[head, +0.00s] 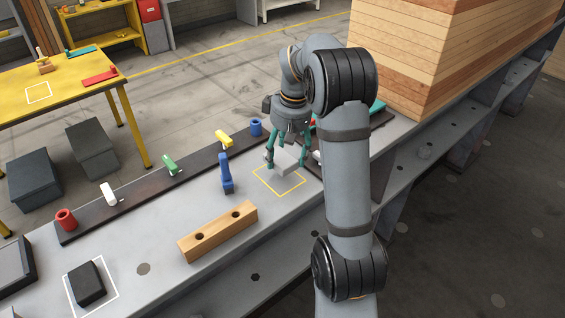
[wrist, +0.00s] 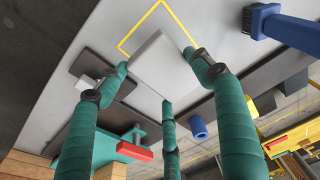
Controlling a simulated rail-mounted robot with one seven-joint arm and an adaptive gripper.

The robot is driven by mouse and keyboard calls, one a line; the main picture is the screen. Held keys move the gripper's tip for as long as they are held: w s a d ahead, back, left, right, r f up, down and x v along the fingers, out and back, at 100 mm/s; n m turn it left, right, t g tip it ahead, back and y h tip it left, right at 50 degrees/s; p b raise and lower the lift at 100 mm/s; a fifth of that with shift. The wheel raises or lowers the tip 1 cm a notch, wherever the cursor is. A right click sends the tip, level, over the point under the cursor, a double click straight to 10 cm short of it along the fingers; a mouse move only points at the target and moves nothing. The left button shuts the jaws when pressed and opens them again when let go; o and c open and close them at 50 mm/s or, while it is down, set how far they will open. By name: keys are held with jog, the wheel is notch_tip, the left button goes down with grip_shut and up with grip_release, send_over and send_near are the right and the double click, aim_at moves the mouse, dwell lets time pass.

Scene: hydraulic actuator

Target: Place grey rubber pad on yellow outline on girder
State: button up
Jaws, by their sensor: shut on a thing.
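The grey rubber pad (head: 287,162) is a pale block held between the green fingers of my gripper (head: 285,156). It also shows in the wrist view (wrist: 158,64), gripped between the fingertips. The yellow outline (head: 281,194) is a square painted on the grey girder (head: 150,236). In the head view the pad is over the outline's far part and looks slightly raised, with a shadow beneath it. In the wrist view the pad hides part of the outline (wrist: 142,29); two sides of the outline show beyond it.
A wooden block with holes (head: 218,231) lies nearer. A dark rail (head: 140,191) with coloured pieces runs along the far edge. A black block (head: 87,284) sits in a white outline. Stacked timber (head: 440,60) stands right.

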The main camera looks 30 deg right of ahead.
aim_at(283, 165)
jog(key=shift+w+a+f, duration=0.15)
jog(key=shift+w+a, duration=0.05)
jog(key=shift+a, duration=0.05)
jog(key=shift+f, duration=0.3)
notch_tip(283, 165, down, 4)
jog(key=shift+r+p, duration=0.2)
jog(key=shift+p, duration=0.2)
jog(key=shift+f+b, duration=0.2)
jog(key=shift+b, duration=0.1)
jog(key=o, duration=1.3)
jog(key=shift+r, duration=0.1)
